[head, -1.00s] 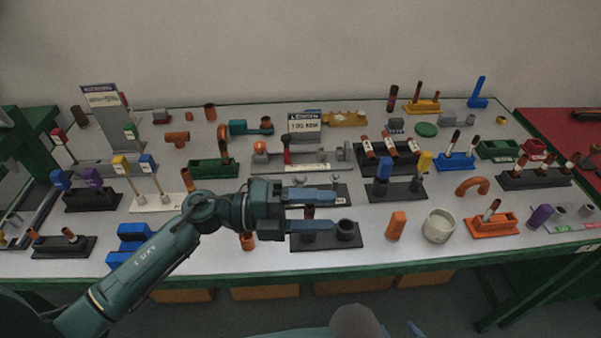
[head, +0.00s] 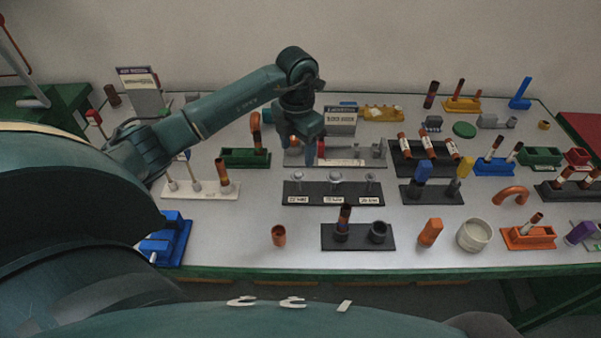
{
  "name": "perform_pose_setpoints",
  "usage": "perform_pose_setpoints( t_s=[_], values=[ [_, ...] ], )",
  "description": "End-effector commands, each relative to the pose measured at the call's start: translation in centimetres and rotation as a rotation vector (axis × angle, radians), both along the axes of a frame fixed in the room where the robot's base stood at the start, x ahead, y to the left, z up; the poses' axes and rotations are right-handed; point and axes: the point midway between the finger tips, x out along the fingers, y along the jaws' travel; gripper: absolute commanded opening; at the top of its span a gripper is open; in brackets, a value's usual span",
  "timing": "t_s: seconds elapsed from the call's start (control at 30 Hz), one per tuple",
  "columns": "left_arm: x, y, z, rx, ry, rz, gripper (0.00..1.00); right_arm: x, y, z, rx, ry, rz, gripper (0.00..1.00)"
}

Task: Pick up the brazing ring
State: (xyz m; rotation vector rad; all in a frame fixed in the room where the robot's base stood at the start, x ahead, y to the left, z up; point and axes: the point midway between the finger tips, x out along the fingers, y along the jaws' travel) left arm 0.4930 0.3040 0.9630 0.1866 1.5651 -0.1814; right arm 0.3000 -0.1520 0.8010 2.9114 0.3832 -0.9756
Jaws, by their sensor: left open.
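I cannot tell for sure which piece is the brazing ring. Small silvery ring-like pieces (head: 334,178) sit on short posts of a black rack (head: 312,188) with white size labels, near the middle of the table; they are too small to make out well. My left gripper (head: 305,157) is open and points down behind this rack, over the left part of a grey fixture with a white strip (head: 352,162). Nothing shows between its fingers. The gripper and forearm hide part of that fixture and things behind it. My right gripper is not in view.
A black holder (head: 358,243) with a copper tube and a copper cup (head: 279,235) stand in front of the rack. A green holder (head: 245,160) is left of the gripper. A labelled sign (head: 341,121) stands behind it. Bare table lies along the front edge.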

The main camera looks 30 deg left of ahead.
Motion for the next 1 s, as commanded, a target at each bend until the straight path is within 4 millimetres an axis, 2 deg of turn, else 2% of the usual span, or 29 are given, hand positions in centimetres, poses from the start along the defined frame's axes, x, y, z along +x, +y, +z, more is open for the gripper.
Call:
perform_pose_setpoints(
  t_s=[0.1,0.33,0.47,0.6,1.0],
  values=[
    [0.0,-0.1,-1.5,-0.003,0.002,0.000,0.60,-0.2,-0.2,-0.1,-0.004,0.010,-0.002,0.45],
    [0.1,0.0,-3.2,-0.004,0.002,0.000,0.60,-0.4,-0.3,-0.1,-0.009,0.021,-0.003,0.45],
    [0.3,0.0,-5.3,-0.005,0.005,0.000,0.60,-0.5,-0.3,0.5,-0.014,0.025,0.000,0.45],
    [0.3,0.1,-7.0,-0.004,0.001,-0.001,0.60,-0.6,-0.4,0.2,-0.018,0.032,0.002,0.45],
    [0.4,0.1,-7.4,-0.002,-0.001,-0.001,0.60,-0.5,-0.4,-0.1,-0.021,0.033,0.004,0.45]
  ],
)
